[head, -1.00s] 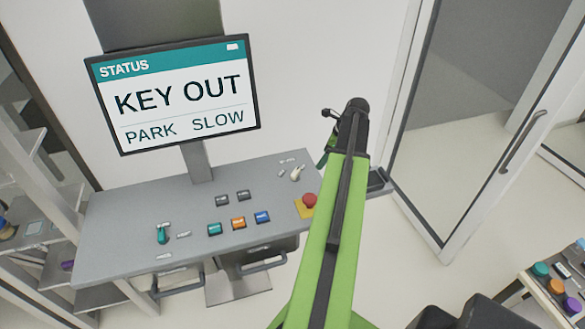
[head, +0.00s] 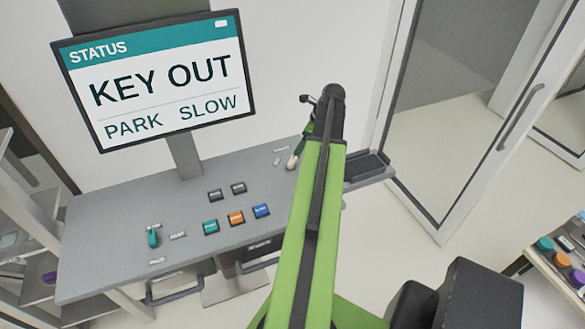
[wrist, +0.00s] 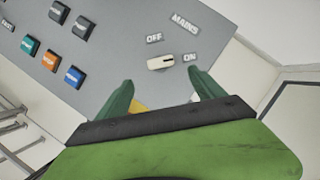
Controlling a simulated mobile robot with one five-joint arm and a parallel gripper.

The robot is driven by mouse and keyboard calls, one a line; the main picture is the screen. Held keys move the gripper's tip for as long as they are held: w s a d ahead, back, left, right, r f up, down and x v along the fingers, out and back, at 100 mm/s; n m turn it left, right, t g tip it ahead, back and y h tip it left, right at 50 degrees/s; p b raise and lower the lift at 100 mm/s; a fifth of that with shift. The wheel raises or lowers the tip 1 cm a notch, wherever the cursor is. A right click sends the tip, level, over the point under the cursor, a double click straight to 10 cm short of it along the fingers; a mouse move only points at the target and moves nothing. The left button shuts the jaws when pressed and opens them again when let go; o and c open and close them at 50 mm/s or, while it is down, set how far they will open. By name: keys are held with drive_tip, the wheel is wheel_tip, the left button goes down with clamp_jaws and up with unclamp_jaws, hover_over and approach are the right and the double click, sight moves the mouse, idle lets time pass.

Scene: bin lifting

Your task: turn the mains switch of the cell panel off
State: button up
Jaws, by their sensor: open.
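The mains switch (wrist: 159,63) is a cream rotary knob on the grey cell panel (wrist: 112,60). In the wrist view its dark mark is at the right end, toward the ON label (wrist: 191,57); the OFF label (wrist: 154,38) is above it. In the head view the switch (head: 292,161) is partly covered by my arm. My gripper (wrist: 160,85) is open in the wrist view, its green fingers apart below the knob, one toward each side. Nothing is between the fingertips. In the head view the fingers are mostly hidden behind my arm.
A status screen (head: 160,82) reads KEY OUT, PARK, SLOW. Panel buttons include teal (head: 210,227), orange (head: 236,218) and blue (head: 261,210). A teal lever (head: 153,237) is at the left. A dark tray (head: 367,166) and a glass door (head: 440,120) are at right.

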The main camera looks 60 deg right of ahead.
sight(293, 160)
drive_tip(key=b+x, duration=0.9)
drive_tip(key=x, duration=0.2)
drive_tip(key=shift+f, duration=0.25)
drive_tip(key=shift+r, duration=0.1)
drive_tip(key=shift+c, duration=0.2)
